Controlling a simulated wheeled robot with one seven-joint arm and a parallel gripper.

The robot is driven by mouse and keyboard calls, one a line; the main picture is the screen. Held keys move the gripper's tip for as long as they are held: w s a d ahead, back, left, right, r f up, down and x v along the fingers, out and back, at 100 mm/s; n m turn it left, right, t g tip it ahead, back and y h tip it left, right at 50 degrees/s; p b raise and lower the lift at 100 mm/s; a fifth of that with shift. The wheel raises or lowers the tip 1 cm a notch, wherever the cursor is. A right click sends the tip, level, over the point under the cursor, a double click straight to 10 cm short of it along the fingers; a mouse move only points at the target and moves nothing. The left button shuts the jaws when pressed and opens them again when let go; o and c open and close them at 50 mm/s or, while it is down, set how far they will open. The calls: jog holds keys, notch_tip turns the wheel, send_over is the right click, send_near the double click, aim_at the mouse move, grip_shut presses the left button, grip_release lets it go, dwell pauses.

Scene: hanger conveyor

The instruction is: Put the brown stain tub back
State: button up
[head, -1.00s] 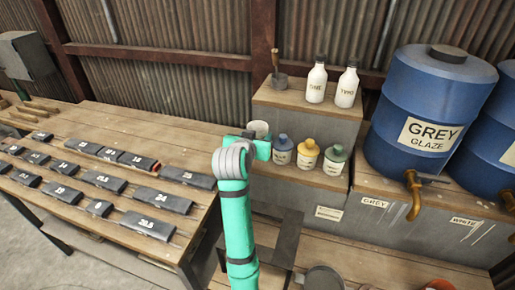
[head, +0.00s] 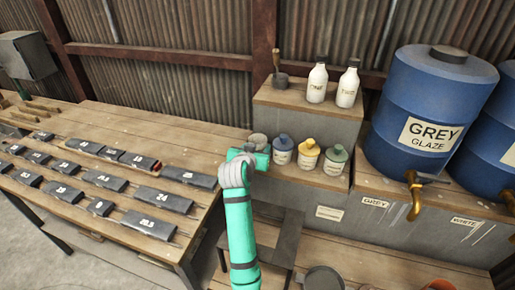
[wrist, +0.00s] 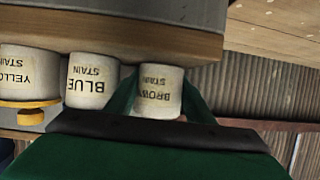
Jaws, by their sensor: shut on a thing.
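The brown stain tub (wrist: 160,92) is a pale tub labelled BROWN STAIN, upside down in the wrist view. My gripper (wrist: 160,105) is shut on it, with a green finger on each side. In the head view the tub (head: 258,138) shows just behind my gripper (head: 250,153), partly hidden. It stands at the left end of the tub row, beside the blue stain tub (head: 282,150), at about the same height. Whether its base touches the low step (head: 318,180) is unclear. The yellow stain tub (head: 308,154) and a green-lidded tub (head: 335,160) stand further right.
Two white bottles (head: 317,82) and a small dark pot (head: 280,80) stand on the higher step behind. A blue GREY GLAZE barrel (head: 428,110) with a brass tap stands right. The slatted table (head: 150,118) with dark numbered blocks lies left.

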jog(key=shift+f, duration=0.1)
jog(key=o, duration=0.9)
jog(key=shift+s, duration=0.1)
jog(key=v, duration=1.2)
jog(key=shift+a, duration=0.1)
